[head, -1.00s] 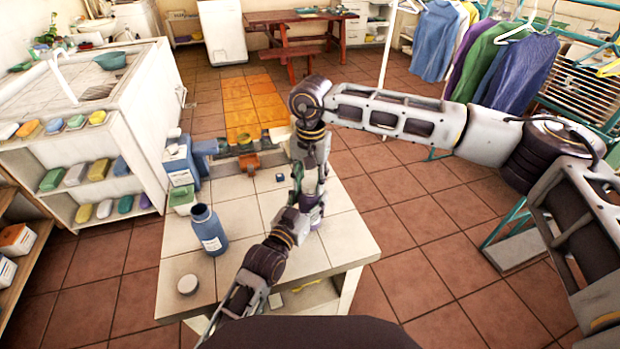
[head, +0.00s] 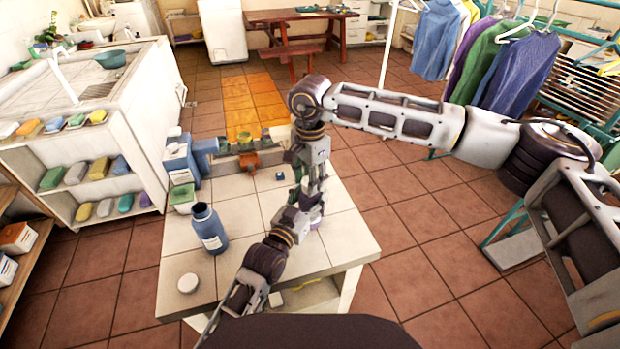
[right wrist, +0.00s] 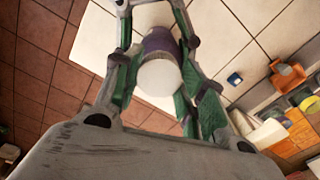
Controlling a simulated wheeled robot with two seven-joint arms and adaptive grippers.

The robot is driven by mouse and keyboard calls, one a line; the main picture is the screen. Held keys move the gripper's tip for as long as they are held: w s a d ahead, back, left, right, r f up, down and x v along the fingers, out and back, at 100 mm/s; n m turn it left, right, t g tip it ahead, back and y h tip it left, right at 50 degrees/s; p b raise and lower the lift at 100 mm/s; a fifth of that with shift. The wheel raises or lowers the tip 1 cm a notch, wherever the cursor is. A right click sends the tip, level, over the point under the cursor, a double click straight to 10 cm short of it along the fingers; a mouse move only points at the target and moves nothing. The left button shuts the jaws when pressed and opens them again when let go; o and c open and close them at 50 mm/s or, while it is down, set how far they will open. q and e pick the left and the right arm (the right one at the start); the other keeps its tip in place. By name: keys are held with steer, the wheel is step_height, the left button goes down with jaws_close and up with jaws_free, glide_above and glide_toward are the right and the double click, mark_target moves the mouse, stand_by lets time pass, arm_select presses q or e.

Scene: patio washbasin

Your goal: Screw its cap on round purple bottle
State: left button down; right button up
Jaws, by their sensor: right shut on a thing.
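The round purple bottle (head: 317,211) is on the pale tiled table, mostly hidden by my arms in the head view. In the right wrist view its purple body (right wrist: 160,40) shows beyond a round white cap (right wrist: 160,76). My right gripper (right wrist: 158,45) has its fingers on both sides of the cap and is shut on it, at the bottle's top. Whether the cap sits fully on the thread is hidden. My left arm comes in from the bottom in the head view, and its gripper (head: 296,217) is beside the bottle, its fingers too hidden to judge.
An open blue bottle (head: 209,229) and a white round lid (head: 188,283) are on the table's left side. A small blue piece (head: 280,176) lies behind my right gripper. A blue-and-white container (head: 180,160) stands at the left back edge. The table's right side is clear.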

steer(key=m, duration=0.6)
steer(key=shift+w, duration=0.1)
steer(key=m, duration=0.6)
steer(key=shift+w+m, duration=0.1)
steer(key=shift+m, duration=0.2)
steer(key=m, duration=1.1)
steer(key=shift+d+m, duration=0.1)
steer(key=shift+m, duration=0.3)
steer(key=m, duration=0.4)
steer(key=shift+m, duration=0.3)
steer(key=m, duration=0.5)
steer(key=shift+d+m, duration=0.1)
steer(key=shift+m, duration=0.2)
steer(key=m, duration=1)
steer(key=shift+m, duration=0.3)
